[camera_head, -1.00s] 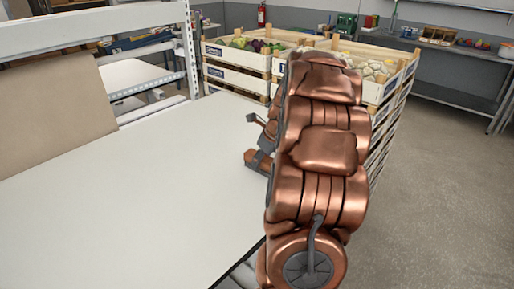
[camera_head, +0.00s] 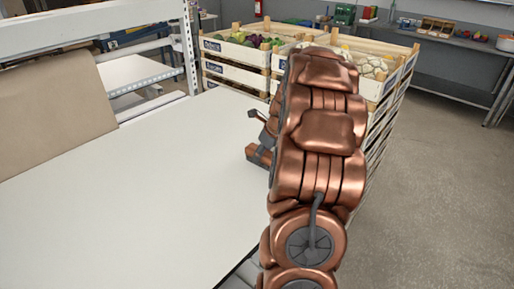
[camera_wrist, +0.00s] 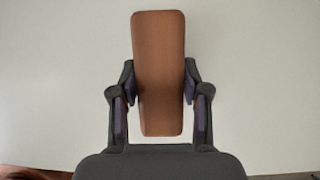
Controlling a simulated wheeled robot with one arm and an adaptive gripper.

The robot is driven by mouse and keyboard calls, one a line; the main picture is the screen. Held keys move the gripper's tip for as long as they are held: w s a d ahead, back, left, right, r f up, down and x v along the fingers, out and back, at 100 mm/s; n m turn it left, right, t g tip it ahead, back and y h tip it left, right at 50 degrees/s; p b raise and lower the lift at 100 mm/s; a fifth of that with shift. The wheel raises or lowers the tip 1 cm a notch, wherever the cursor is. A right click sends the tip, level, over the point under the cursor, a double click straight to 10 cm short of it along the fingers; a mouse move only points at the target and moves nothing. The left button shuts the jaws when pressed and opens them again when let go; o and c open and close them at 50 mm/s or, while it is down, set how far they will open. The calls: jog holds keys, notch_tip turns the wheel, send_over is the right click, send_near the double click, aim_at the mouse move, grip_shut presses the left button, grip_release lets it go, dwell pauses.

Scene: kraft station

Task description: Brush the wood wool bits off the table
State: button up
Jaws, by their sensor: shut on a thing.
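The white table (camera_head: 120,200) fills the left and middle of the head view, and its bare top also shows in the wrist view (camera_wrist: 60,70). I see no wood wool bits on the part in view. My gripper (camera_wrist: 158,95) is shut on a brown, rounded block, which looks like the brush (camera_wrist: 158,40), and holds it over the tabletop. The brush's bristles are hidden, and I cannot tell whether it touches the table. In the head view my copper arm covers the table's right edge and most of the gripper.
Stacked vegetable crates (camera_head: 235,75) stand beyond the far end. Open floor (camera_head: 430,170) lies to the right. A workbench (camera_head: 455,85) stands at the back wall.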

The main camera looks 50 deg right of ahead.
jog(key=shift+s+a+p, duration=0.2)
jog(key=shift+a+p, duration=0.6)
jog(key=shift+a, duration=3.1)
jog(key=shift+a+r+p, duration=0.1)
jog(key=shift+r+p, duration=0.2)
jog(key=shift+r, duration=0.05)
jog(key=shift+r+p, duration=0.35)
jog(key=shift+r, duration=0.6)
notch_tip(320, 180, up, 6)
jog(key=p, duration=0.4)
jog(key=shift+f, duration=0.2)
